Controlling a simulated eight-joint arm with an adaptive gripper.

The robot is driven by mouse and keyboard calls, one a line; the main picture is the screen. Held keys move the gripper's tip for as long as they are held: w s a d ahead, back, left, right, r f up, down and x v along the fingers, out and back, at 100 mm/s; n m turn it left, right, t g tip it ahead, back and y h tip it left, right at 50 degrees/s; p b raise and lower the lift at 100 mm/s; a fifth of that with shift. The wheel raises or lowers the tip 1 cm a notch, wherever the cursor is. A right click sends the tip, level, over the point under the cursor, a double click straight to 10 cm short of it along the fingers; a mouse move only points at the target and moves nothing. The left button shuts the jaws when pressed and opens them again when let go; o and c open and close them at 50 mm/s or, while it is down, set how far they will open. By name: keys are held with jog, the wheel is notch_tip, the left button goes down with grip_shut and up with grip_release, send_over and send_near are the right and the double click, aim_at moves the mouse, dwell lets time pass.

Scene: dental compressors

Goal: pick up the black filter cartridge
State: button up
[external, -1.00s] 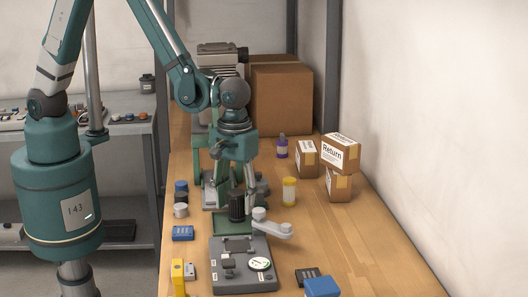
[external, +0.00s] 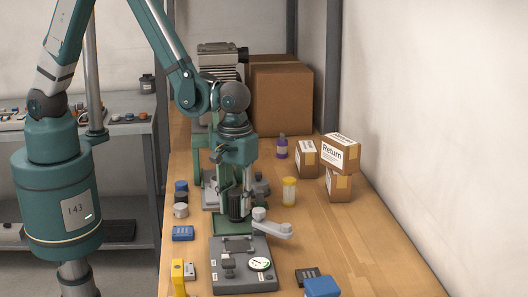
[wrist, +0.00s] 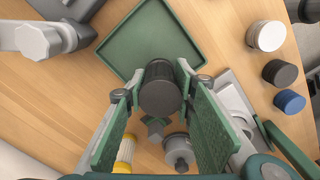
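The black filter cartridge (external: 236,206) is a dark ribbed cylinder, upright at the green tray (external: 222,229). In the wrist view the cartridge (wrist: 160,92) shows its round end between my fingers, overlapping the near edge of the tray (wrist: 150,38). My gripper (wrist: 162,90) is open, with one green-padded finger on each side of the cartridge. Gaps show between the pads and the cartridge in the wrist view. In the external view my gripper (external: 236,192) is right over and around the cartridge, and its fingers partly hide it. The cartridge's base is hard to see.
A grey gauge unit (external: 243,270) sits in front of the tray, with a light grey lever arm (external: 272,226) to the right. A yellow-capped bottle (external: 289,191) stands to the right. A metal cylinder (external: 180,210) and blue block (external: 183,233) are left.

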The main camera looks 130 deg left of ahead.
jog(key=shift+r, duration=0.1)
jog(key=shift+c, duration=0.2)
jog(key=shift+r, duration=4.9)
jog(key=shift+d, duration=0.1)
